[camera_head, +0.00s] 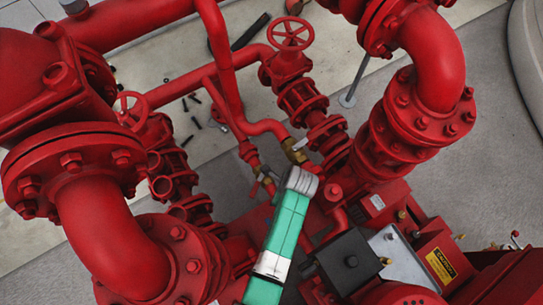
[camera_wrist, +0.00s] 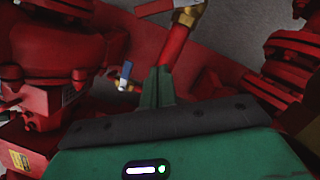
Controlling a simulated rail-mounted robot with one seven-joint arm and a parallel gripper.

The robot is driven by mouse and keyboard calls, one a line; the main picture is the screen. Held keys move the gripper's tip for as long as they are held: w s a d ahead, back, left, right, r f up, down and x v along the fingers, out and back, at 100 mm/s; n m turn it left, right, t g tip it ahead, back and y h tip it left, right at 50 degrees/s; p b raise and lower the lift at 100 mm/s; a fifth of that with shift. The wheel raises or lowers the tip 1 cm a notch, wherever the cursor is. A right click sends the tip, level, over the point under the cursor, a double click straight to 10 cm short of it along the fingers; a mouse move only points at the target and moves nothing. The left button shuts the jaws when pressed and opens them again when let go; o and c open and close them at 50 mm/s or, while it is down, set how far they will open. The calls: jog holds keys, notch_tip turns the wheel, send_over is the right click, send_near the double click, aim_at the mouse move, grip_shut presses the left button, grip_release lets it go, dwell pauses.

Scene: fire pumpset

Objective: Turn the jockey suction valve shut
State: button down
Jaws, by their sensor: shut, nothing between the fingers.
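Two small brass valves show near my arm's end in the head view. One brass valve (camera_head: 295,150) has a pale lever and sits on a red pipe; the other, lower brass valve (camera_head: 263,180) is just left of my arm. I cannot tell which is the jockey suction valve. In the wrist view, a blue lever (camera_wrist: 125,74) is left of my gripper (camera_wrist: 159,70), and a brass fitting with a pale handle (camera_wrist: 187,15) is beyond it. My gripper's green fingers are together and empty, in front of a red pipe. In the head view my arm hides the fingers.
Large red flanged pipes crowd both sides, including the left elbow (camera_head: 105,235) and right elbow (camera_head: 430,55). Red handwheels (camera_head: 290,33) and (camera_head: 131,108) stand behind. Red pump equipment with a yellow label (camera_head: 440,268) is at lower right. Free room near the fingers is narrow.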

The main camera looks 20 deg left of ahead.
aim_at(257, 185)
jog(key=a+f+b, duration=0.6)
jog(key=f, duration=0.2)
jog(key=shift+w+a+f, duration=0.1)
jog(key=shift+a, duration=0.1)
